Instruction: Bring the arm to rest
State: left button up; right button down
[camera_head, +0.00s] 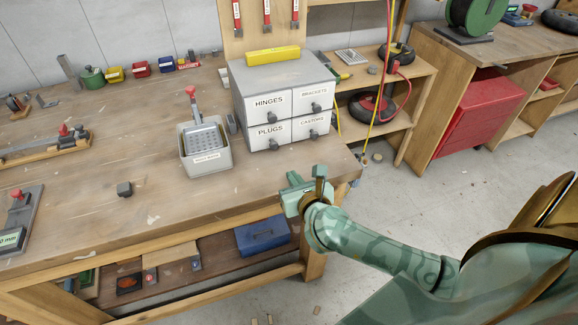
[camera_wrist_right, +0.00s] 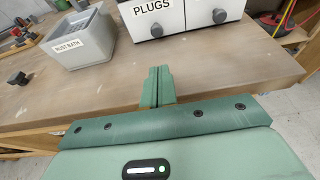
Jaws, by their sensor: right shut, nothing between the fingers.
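My right arm comes in from the right in the head view, and its green gripper (camera_head: 297,180) is at the front right edge of the wooden workbench (camera_head: 160,205). In the right wrist view the two fingers of this gripper (camera_wrist_right: 158,86) are together with nothing between them. They point toward the bench and the grey drawer cabinet. I cannot tell if the fingers touch the bench. My left gripper does not show in either view.
A drawer cabinet (camera_head: 272,82) and a grey dip bath (camera_head: 205,160) with a basket stand on the bench near the gripper. A small dark knob (camera_head: 125,189) lies farther left. A blue toolbox (camera_head: 262,236) sits on the lower shelf. Floor to the right is open.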

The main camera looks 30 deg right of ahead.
jog(key=s+a+f+n+g+y, duration=0.1)
jog(key=s+f+n, duration=0.3)
jog(key=f+n, duration=0.45)
jog(key=s+f+n+y, duration=0.1)
jog(key=s+f+n, duration=0.3)
jog(key=f+n, duration=0.45)
jog(key=s+a+f+n+g+y, duration=0.1)
jog(key=s+f+n+y, duration=0.1)
jog(key=s+f+n, duration=0.5)
jog(key=s+f+n+g, duration=0.5)
jog(key=s+f+n, duration=0.4)
jog(key=s, duration=0.6)
jog(key=s+a+f+n+g, duration=0.1)
jog(key=s+f+n+g, duration=0.5)
jog(key=s, duration=0.9)
notch_tip(320, 180, down, 3)
jog(key=n, duration=0.3)
jog(key=shift+s+a+h, duration=0.25)
jog(key=shift+s+h, duration=0.05)
